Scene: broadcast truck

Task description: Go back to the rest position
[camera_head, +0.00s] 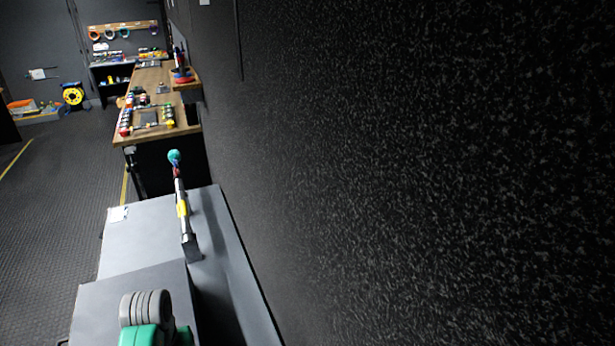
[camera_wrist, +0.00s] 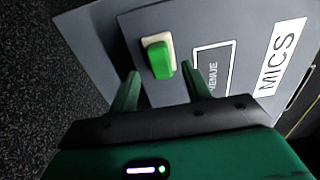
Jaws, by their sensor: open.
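My gripper (camera_wrist: 160,69) shows in the wrist view with its two green fingers apart. A green knob or button on a cream base (camera_wrist: 158,57) sits on a grey case panel, just beyond and between the fingertips in the picture. Gaps show on both sides of it, and I see no finger gripping it. The panel carries a white "MICS" label (camera_wrist: 282,55) and a framed label reading "VENUE". In the head view, my grey and green arm parts show at the bottom left, above a grey case (camera_head: 90,310); my fingers are hidden there.
A microphone with a teal head (camera_head: 174,157) stands on a grey case top (camera_head: 140,240). A long wooden bench (camera_head: 150,85) with several small items lies behind. A dark textured wall (camera_head: 430,170) closes the right side. Open floor (camera_head: 50,220) lies to the left.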

